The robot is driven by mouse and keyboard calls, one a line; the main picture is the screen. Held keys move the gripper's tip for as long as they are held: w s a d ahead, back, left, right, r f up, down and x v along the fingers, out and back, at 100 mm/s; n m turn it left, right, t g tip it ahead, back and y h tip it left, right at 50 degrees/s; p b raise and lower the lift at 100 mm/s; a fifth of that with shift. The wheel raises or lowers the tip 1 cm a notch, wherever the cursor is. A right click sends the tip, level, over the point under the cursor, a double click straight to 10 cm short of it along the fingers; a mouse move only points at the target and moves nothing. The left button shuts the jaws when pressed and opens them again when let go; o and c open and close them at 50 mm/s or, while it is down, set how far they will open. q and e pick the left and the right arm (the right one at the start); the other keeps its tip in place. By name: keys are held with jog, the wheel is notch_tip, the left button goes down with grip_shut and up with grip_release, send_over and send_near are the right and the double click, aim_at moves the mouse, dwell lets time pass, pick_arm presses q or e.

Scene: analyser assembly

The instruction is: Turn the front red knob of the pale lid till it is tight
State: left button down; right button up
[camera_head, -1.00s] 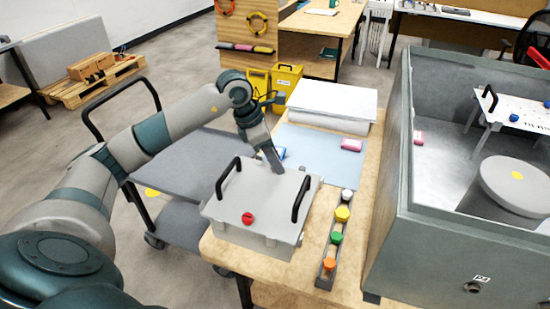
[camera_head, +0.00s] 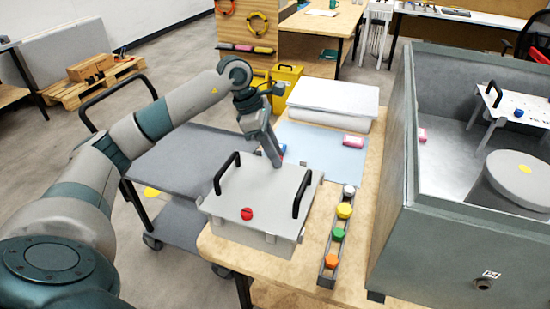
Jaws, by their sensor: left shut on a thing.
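The pale lid (camera_head: 262,190) lies on a grey box on the wooden table and has two black handles, left (camera_head: 227,172) and right (camera_head: 301,195). One red knob (camera_head: 247,214) shows near the lid's near edge, with nothing touching it. My left gripper (camera_head: 276,163) points down at the middle of the lid's far edge. It is shut, seemingly on a knob there, but its fingers hide what they hold. My right gripper is out of view.
A narrow rack (camera_head: 336,240) with several coloured caps stands right of the box. A large grey open-topped housing (camera_head: 425,230) blocks the right side. Behind lie a light blue mat (camera_head: 325,148), a pink item (camera_head: 355,141) and a white stack (camera_head: 333,97). A grey cart (camera_head: 180,165) stands left.

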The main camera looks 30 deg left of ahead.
pick_arm(q)
jog(key=shift+w+m+g+b, duration=0.15)
jog(key=shift+m+g+b, duration=0.55)
jog(key=shift+m, duration=0.8)
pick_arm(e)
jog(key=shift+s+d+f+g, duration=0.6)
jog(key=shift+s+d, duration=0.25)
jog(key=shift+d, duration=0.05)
pick_arm(q)
jog(key=c, duration=1.6)
grip_release()
jog(key=shift+o, duration=0.2)
jog(key=shift+r, duration=0.15)
